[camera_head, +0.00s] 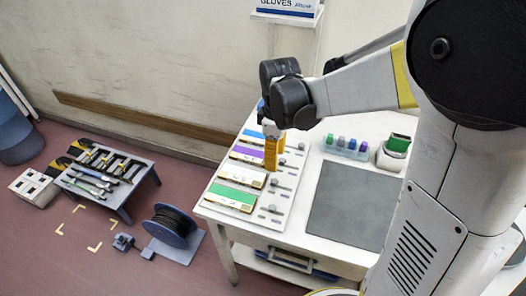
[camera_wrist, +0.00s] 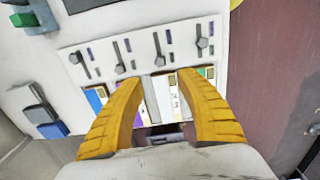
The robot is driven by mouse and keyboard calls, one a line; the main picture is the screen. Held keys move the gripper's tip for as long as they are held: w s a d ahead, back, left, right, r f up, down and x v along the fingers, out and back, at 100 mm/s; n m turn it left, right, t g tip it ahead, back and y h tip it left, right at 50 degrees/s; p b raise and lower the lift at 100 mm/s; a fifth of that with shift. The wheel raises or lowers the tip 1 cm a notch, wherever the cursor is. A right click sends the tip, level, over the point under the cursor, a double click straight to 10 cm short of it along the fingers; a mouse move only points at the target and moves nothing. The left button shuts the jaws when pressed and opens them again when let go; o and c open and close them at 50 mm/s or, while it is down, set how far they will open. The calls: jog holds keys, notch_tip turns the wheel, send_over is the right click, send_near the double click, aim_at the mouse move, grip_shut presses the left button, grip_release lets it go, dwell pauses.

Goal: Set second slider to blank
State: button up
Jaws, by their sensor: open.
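A white slider panel (camera_head: 236,212) lies on the white table, with blue, purple, white and green blocks in a column and a short slider beside each. In the wrist view the sliders run left to right: first knob (camera_wrist: 75,58), second knob (camera_wrist: 119,68), third knob (camera_wrist: 159,60), fourth knob (camera_wrist: 204,43). Small coloured and grey marks sit beside the slots; I cannot read them.
A grey mat (camera_head: 352,205) lies right of the panel. Behind it are a tray of coloured pieces (camera_head: 346,147) and a white holder with a green top (camera_head: 394,151). A tool stand (camera_head: 102,172) and a cable reel (camera_head: 172,228) are on the floor at left. A wall rises behind.

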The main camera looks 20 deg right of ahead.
aim_at(275, 180)
notch_tip(275, 180, down, 10)
jog(key=b, duration=0.4)
jog(key=shift+s+f, duration=0.1)
jog(key=shift+f, duration=0.15)
